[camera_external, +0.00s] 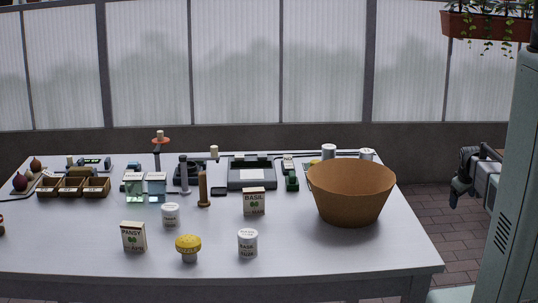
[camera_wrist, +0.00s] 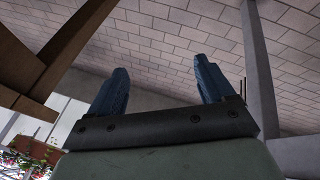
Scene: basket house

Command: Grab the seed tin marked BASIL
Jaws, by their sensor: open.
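A white round tin (camera_external: 248,243) stands upright near the front edge of the table; its small label seems to read BASIL. A second white tin (camera_external: 170,214) stands further left, its label too small to read. A carton marked BASIL (camera_external: 254,202) stands behind the first tin. My gripper (camera_external: 458,188) is off the table's right side, far from the tins. In the wrist view my gripper (camera_wrist: 161,68) is open, with two blue fingers apart and nothing between them. No tin shows in the wrist view.
A large brown basket (camera_external: 350,195) stands at the table's right, between my gripper and the tins. A PANSY carton (camera_external: 133,237) and a yellow-topped item (camera_external: 188,247) are front left. Two white tins (camera_external: 328,151) (camera_external: 366,154) stand behind the basket. The front right tabletop is clear.

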